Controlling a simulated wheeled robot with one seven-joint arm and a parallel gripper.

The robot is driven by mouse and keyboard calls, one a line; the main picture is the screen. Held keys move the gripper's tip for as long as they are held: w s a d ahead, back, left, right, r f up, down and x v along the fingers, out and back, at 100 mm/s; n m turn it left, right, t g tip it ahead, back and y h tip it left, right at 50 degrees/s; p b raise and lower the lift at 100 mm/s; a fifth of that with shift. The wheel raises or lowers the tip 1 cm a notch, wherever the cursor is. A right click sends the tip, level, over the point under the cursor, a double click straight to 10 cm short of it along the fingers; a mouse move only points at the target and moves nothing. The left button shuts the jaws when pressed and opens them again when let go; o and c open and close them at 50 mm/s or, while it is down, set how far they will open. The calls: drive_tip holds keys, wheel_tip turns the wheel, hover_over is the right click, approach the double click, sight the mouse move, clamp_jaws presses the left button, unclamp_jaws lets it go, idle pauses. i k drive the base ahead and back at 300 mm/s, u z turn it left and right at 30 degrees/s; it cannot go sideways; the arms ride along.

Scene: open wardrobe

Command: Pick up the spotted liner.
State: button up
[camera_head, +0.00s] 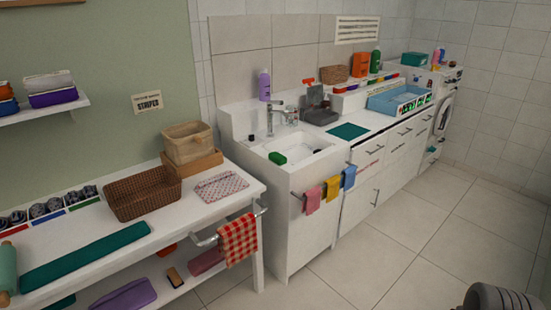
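The spotted liner (221,186) is a white, flat, folded-looking cloth piece with small red spots. It lies on the right end of the white table (190,222), just right of a brown woven basket and in front of a tan basket on a wooden box. Its top is uncovered.
The brown basket (143,193) and the tan basket (187,142) stand close to the liner. A red checked cloth (238,240) hangs from a rail at the table's end. The white sink unit (285,190) stands to the right. Floor (390,270) in front is clear.

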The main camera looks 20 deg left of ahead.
sight(212, 189)
drive_tip(key=u, duration=0.05)
drive_tip(key=i, duration=1.45)
drive_tip(key=u, duration=0.75)
drive_tip(key=i, duration=0.8)
drive_tip(key=u, duration=1.5)
drive_tip(key=i, duration=0.8)
drive_tip(key=u, duration=0.6)
